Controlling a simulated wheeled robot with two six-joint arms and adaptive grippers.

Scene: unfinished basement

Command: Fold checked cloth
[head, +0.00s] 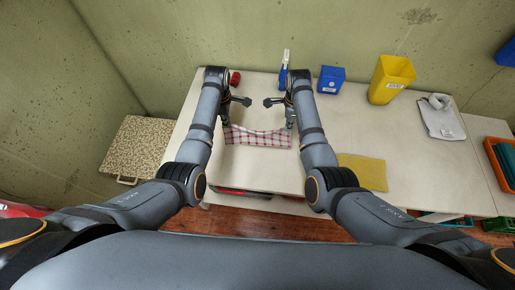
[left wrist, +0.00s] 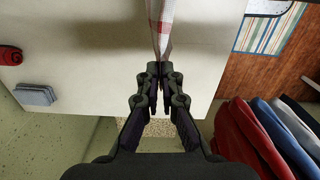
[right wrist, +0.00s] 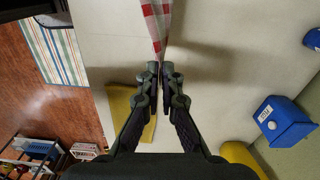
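The red-and-white checked cloth (head: 258,138) hangs stretched between my two grippers above the table, its top edge sagging a little. My left gripper (head: 228,123) is shut on the cloth's left end; the left wrist view shows its fingers (left wrist: 159,75) closed on the cloth (left wrist: 160,25). My right gripper (head: 290,123) is shut on the cloth's right end; the right wrist view shows its fingers (right wrist: 160,75) closed on the cloth (right wrist: 156,20). I cannot tell whether the lower edge touches the table.
The pale table (head: 330,120) has free room around the cloth. A yellow cloth (head: 362,171) lies to the right. A blue box (head: 331,79), a yellow bin (head: 391,79), a blue-and-white bottle (head: 284,70) and a red roll (head: 235,78) stand at the back.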

